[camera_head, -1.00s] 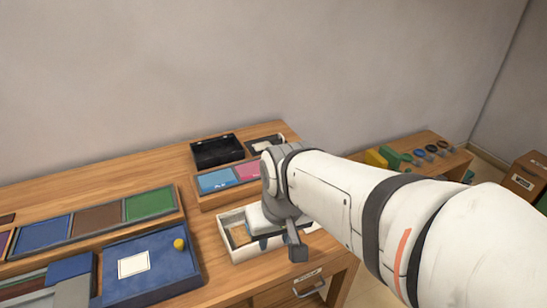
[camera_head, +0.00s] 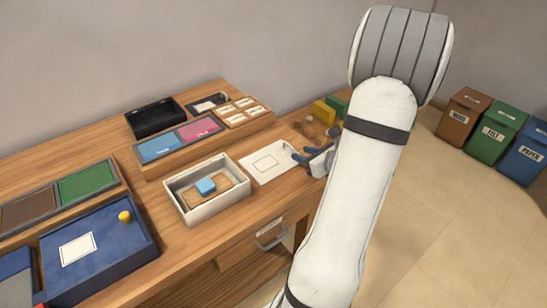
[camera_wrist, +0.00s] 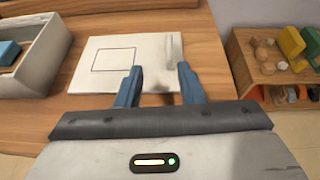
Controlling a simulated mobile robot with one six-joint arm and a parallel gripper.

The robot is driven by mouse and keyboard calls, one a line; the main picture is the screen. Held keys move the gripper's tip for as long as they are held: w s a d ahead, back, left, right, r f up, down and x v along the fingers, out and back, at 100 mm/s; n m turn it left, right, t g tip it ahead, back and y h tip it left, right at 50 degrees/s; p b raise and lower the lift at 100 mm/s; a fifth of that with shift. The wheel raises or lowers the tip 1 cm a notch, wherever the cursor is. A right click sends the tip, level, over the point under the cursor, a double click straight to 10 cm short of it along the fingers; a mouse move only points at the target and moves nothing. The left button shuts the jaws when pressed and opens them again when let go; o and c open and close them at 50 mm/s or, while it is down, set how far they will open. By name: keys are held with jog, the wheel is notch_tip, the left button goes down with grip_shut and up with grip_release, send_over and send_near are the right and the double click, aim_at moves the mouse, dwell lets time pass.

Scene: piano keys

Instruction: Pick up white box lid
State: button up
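A flat white panel (camera_head: 270,162) with a thin dark square outline lies on the wooden table, right of the open white box (camera_head: 178,204). It could be the white box lid, but I cannot tell it from a flat mat. The panel also shows in the wrist view (camera_wrist: 97,80), beyond my fingers. The box has no lid on it and holds a blue block (camera_head: 206,186) on a brown piece. My gripper (camera_head: 307,157) is at the panel's right side. In the wrist view my gripper (camera_wrist: 159,85) is open, with nothing seen between its blue fingers.
A low wooden shelf (camera_wrist: 262,75) with small coloured objects stands to the right, beyond a gap. Blue and pink trays (camera_head: 160,146) are behind the box. A blue tray (camera_head: 110,262) is at left. Coloured bins (camera_head: 503,127) stand on the floor at right.

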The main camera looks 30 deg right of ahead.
aim_at(291, 146)
jog(key=shift+d+f+m, duration=0.35)
jog(key=shift+d+m, duration=0.05)
jog(key=shift+d, duration=0.15)
jog(key=shift+h, duration=0.3)
jog(key=x, duration=0.5)
jog(key=r+x, duration=0.1)
jog(key=x, duration=0.1)
jog(key=shift+w, duration=0.45)
jog(key=shift+r, duration=0.1)
jog(key=shift+c, duration=0.4)
jog(key=shift+a, duration=0.1)
grip_shut()
